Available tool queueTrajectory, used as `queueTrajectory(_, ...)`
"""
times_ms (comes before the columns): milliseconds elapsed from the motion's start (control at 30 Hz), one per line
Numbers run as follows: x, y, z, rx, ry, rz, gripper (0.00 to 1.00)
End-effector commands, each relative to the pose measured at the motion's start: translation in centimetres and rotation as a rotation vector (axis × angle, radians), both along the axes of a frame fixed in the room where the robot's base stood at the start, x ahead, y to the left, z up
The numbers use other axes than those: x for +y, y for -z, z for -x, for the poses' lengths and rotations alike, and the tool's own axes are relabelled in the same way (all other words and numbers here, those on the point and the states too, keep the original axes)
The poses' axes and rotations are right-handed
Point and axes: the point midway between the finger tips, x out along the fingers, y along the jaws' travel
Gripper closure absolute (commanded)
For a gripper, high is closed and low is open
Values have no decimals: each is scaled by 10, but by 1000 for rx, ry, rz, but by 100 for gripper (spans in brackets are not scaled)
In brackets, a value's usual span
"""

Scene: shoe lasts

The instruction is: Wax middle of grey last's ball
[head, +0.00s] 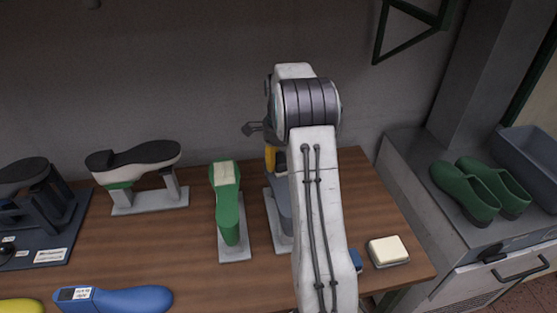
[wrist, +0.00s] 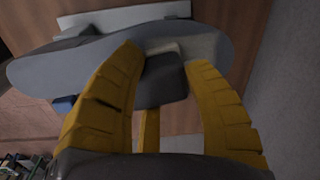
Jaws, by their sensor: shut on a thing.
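The grey last (head: 284,205) stands on a light stand behind my arm, which hides much of it in the head view. In the wrist view the last (wrist: 60,68) lies across the top, with a paler patch (wrist: 208,46) towards its right end. My gripper (wrist: 168,62), with yellow fingers, is shut on a dark block-shaped applicator (wrist: 162,82) with a pale edge on its far side. The applicator is in front of the last, near the pale patch; I cannot tell whether they touch. In the head view my gripper (head: 274,158) is mostly hidden by my arm.
A green last (head: 228,205) stands close left of the grey one. A black-soled shoe on a stand (head: 136,160) is further left, and a blue last (head: 115,299) lies in front. A cream pad in a tray (head: 388,251) sits at the right table edge. Green clogs (head: 480,190) rest on the cabinet.

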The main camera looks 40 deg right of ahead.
Motion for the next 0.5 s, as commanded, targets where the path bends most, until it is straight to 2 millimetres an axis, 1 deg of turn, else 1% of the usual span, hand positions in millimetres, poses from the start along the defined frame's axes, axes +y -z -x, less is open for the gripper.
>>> queueTrajectory(200, 5, 3, 11, 0, 0, 0, 86)
queueTrajectory(500, 14, 3, 29, 0, 0, 0, 86)
